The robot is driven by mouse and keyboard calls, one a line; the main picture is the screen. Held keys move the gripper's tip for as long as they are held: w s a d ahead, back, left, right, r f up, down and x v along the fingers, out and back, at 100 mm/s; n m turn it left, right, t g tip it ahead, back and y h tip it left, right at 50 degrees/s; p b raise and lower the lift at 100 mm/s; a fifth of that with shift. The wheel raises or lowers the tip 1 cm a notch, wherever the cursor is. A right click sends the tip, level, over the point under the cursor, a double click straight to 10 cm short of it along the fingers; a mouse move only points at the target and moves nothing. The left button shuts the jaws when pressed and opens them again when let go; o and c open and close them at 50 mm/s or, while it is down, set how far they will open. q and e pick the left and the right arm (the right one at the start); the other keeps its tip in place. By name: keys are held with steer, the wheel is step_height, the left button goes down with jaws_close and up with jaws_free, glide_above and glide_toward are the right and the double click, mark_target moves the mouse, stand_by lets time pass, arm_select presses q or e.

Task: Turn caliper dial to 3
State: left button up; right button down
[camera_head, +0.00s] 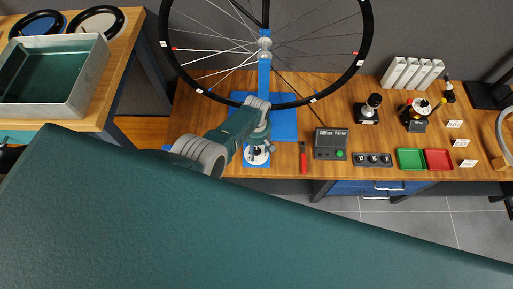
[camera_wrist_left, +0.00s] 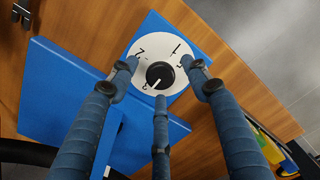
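The caliper dial is a white disc (camera_wrist_left: 150,61) with a black knob (camera_wrist_left: 160,75) in its middle, on a blue base (camera_wrist_left: 190,25). Marks 1 and 2 show on its far side; another mark, possibly a 3, is at lower left. A short white line on the knob points to the lower left, towards that mark. My left gripper (camera_wrist_left: 161,80) is open, its blue fingers spread around the knob with gaps visible. In the head view my left gripper (camera_head: 257,143) is over the dial (camera_head: 257,159) and partly hides it. My right gripper is not in view.
A bicycle wheel (camera_head: 313,99) stands on the blue stand (camera_head: 285,124) behind the dial. A red-handled tool (camera_head: 303,158) and a grey box with a green button (camera_head: 330,144) lie to the right. Green (camera_head: 410,158) and red trays (camera_head: 438,159) sit further right.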

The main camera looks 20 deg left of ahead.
mark_target(257, 150)
arm_select(q)
step_height(257, 150, up, 12)
stand_by(0.8)
steer(key=shift+s, duration=0.1)
stand_by(0.3)
